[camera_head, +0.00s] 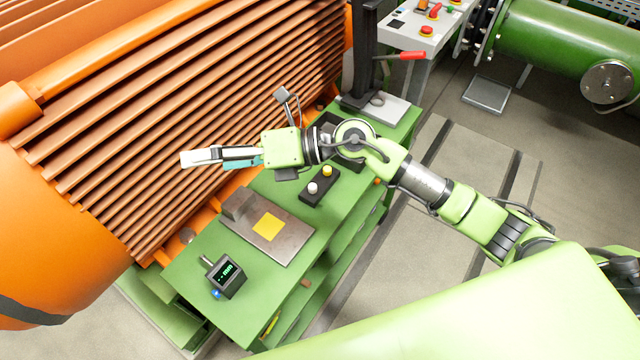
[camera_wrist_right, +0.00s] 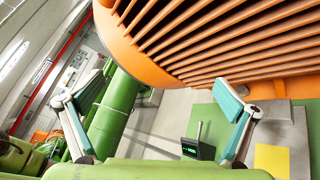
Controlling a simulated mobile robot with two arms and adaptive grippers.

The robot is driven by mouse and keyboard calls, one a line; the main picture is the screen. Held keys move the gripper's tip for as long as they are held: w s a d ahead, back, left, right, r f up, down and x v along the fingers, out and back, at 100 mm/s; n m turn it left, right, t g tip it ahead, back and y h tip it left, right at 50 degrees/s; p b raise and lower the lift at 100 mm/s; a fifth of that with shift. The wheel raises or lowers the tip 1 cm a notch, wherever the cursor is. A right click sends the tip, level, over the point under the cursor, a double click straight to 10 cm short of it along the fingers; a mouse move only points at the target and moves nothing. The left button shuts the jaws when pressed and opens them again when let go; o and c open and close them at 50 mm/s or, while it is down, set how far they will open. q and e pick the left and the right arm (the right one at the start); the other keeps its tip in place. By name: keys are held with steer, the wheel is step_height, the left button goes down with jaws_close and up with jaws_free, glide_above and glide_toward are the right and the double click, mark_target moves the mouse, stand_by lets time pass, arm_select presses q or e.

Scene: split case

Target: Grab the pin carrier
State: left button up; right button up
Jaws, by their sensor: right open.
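A black block (camera_head: 320,186) with one white and one yellow round-topped peg lies on the green bench; it may be the pin carrier, but I cannot be sure. My right gripper (camera_head: 190,158) reaches in from the right, above the bench's far side and in front of the orange ribbed housing. It lies to the left of the block and apart from it. In the right wrist view the gripper (camera_wrist_right: 158,95) has its two teal-padded fingers wide apart with nothing between them. The block does not show there. My left gripper is not in view.
The green bench (camera_head: 192,272) also bears a metal plate (camera_head: 294,232) with a yellow square (camera_head: 268,227) and a black device (camera_head: 228,278) with a lit display. The orange ribbed housing (camera_head: 200,85) borders the bench's far side. A black upright stand (camera_head: 365,45) is at its far end.

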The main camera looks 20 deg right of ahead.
steer(key=w+d+f+n+g+h, duration=0.2)
steer(key=d+f+n+h, duration=0.1)
steer(key=d+f+h, duration=0.4)
steer(key=h, duration=0.6)
glide_toward(320, 182)
steer(key=f+b, duration=0.1)
steer(key=b, duration=0.1)
steer(key=a+f+b, duration=0.1)
steer(key=b, duration=0.1)
steer(key=shift+w+a+f+h+b, duration=0.1)
steer(key=shift+a+h+b, duration=0.1)
steer(key=shift+h+b, duration=0.15)
steer(key=shift+w+a+f+b, duration=0.2)
steer(key=shift+f+b, duration=0.1)
steer(key=shift+f, duration=0.25)
steer(key=b+x, duration=0.2)
steer(key=x, duration=0.1)
steer(key=b+x, duration=0.1)
steer(key=shift+s+d+f, duration=0.15)
steer(key=shift+d+f, duration=0.15)
steer(key=shift+f, duration=0.05)
steer(key=shift+w+f, duration=0.2)
steer(key=shift+f, duration=0.15)
steer(key=shift+r, duration=0.1)
steer(key=shift+c, duration=0.4)
steer(key=shift+r, duration=0.1)
steer(key=c, duration=1.2)
